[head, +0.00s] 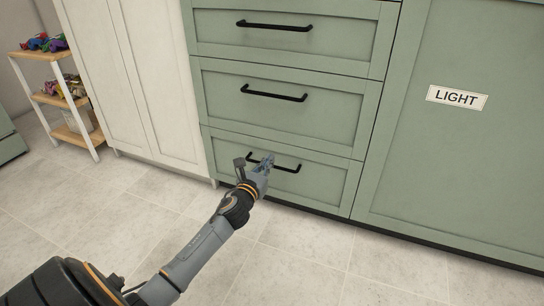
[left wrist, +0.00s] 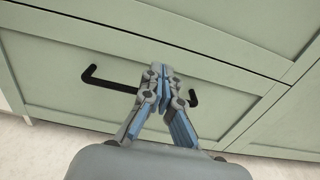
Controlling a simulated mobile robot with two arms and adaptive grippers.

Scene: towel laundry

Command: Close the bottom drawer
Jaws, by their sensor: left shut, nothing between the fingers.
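The bottom drawer (head: 320,185) is the lowest of three green drawers in the head view. Its front looks about flush with the cabinet; I cannot tell whether a small gap is left. It also fills much of the left wrist view (left wrist: 60,65). Its black bar handle (head: 288,169) is partly hidden behind my left gripper (head: 265,163). In the left wrist view my left gripper (left wrist: 160,70) is shut and empty, its fingertips in front of the handle (left wrist: 105,82) and close to the drawer front. I cannot tell whether they touch it. My right gripper is out of view.
Two more closed drawers (head: 290,55) (head: 320,100) are above. A green door with a LIGHT label (head: 457,97) is to the right, white cabinet doors (head: 140,80) to the left. A small shelf (head: 75,103) holds colourful items. The tiled floor (head: 290,265) is clear.

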